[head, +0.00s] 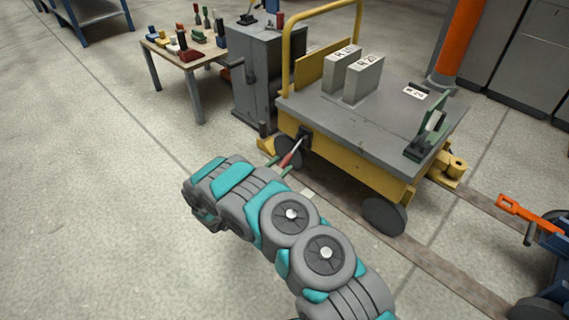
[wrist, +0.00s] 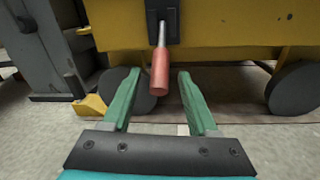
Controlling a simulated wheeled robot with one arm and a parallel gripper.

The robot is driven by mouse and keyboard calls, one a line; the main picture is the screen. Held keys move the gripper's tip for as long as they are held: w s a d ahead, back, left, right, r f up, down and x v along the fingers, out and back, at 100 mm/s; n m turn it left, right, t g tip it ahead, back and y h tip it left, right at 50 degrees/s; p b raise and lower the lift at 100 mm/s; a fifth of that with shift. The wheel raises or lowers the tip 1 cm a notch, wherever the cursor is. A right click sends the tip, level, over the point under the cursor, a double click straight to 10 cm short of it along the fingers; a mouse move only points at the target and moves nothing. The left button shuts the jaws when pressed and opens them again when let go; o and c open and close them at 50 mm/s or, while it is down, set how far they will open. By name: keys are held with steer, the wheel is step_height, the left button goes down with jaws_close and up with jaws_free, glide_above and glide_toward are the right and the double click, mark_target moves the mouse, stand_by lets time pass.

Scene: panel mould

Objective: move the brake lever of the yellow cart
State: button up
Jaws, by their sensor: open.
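The yellow cart (head: 345,153) stands on the floor right of centre in the head view, with a grey deck and a yellow push rail. Its brake lever (head: 292,154) sticks out from a black mount on the cart's side and ends in a red grip. In the wrist view the lever's red grip (wrist: 160,76) hangs from the black plate and points down toward me. My gripper (wrist: 158,80) is open, with one green finger on each side of the red grip and a gap on both sides. In the head view my gripper (head: 280,168) is partly hidden behind my wrist.
Grey blocks (head: 352,75) and a green bracket (head: 430,128) sit on the cart deck. A grey cabinet (head: 262,75) and a small table with coloured parts (head: 195,66) stand to the left. An orange-handled blue cart (head: 545,245) is at lower right. The floor at left is clear.

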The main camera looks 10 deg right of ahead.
mark_target(290, 154)
steer(key=shift+x, duration=1.25)
jaws_close()
stand_by(0.5)
